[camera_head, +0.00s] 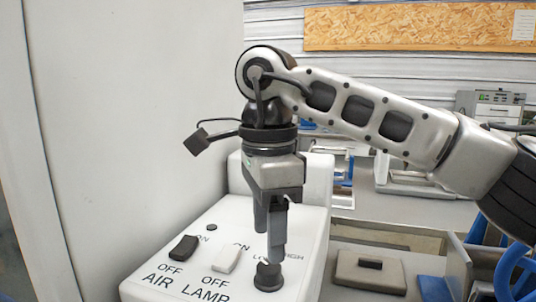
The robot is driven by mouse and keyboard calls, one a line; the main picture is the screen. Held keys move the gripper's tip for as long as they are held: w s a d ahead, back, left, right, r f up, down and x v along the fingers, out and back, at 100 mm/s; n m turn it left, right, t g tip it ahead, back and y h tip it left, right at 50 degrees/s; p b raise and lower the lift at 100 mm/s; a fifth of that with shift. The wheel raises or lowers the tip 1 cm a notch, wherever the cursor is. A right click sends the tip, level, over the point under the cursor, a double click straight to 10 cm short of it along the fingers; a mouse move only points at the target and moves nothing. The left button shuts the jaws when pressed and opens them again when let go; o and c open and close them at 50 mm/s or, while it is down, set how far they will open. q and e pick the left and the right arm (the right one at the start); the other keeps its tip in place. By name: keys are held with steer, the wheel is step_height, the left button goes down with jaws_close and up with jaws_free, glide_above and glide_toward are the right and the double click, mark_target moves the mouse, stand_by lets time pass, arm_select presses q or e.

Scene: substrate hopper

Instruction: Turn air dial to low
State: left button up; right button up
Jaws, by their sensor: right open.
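A white control box (145,288) stands at the lower middle, with a sloped panel on top. A dark round dial (268,279) sits on the panel at its front right. The words LOW and HIGH are printed behind the dial, with LOW partly hidden by my gripper. My right gripper (276,255) points straight down, its fingertips right above or at the dial's top. It is open. I cannot tell whether the fingers touch the dial, and its pointer direction does not show. My left gripper is out of view.
A black switch (183,248) marked AIR and a white switch (226,259) marked LAMP lie left of the dial. A pale wall panel (130,120) rises at the left. At the right are a beige block (370,270) and blue objects.

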mark_target(268, 265)
step_height(268, 265, up, 10)
steer(key=p, duration=0.1)
steer(key=shift+r+p, duration=0.25)
steer(key=shift+p, duration=0.1)
